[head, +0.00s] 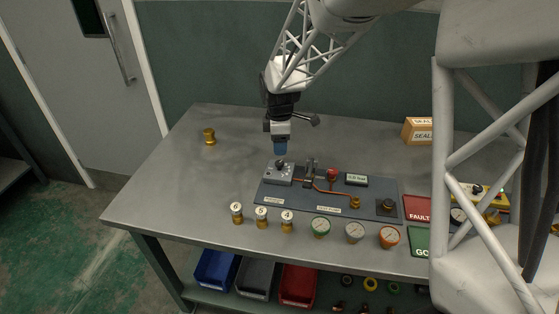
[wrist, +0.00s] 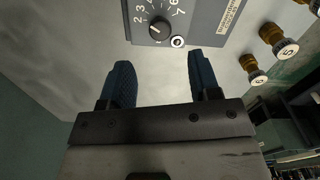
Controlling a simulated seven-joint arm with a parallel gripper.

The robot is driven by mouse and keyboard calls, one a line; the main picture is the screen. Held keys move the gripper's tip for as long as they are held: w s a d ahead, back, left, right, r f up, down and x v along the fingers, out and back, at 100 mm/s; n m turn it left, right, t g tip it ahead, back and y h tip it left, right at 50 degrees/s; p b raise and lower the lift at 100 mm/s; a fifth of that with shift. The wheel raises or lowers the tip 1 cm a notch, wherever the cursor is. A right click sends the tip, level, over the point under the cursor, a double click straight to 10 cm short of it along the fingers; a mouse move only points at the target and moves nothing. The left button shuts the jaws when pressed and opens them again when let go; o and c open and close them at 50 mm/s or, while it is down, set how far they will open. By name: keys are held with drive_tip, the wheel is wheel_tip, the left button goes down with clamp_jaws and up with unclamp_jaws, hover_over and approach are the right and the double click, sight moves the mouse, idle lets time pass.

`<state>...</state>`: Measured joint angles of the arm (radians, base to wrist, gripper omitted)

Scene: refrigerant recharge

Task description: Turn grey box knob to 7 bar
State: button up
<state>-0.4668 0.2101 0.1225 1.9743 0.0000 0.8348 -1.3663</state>
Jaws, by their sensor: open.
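The grey box (head: 279,174) sits at the left end of a dark panel on the table, with a dark round knob (head: 280,162) on top. In the wrist view the knob (wrist: 160,28) is black, with a printed scale around it; 2, 3, 4, 6 and 7 are legible. A light mark on the knob is too small to read surely. My gripper (head: 280,151) is just above the box, pointing down. In the wrist view its two blue fingers (wrist: 161,72) are apart, with nothing between them; the knob shows beyond the tips, not between them.
The panel (head: 328,205) also carries a small display (head: 357,180), a red valve knob (head: 332,174) and a copper pipe. Several numbered brass cylinders (head: 261,213) and round gauges (head: 320,227) line the front. A brass part (head: 209,136) stands back left. The table's left side is mostly clear.

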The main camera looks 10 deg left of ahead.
sight(279, 162)
drive_tip(key=shift+f, duration=3.7)
drive_tip(key=c, duration=0.9)
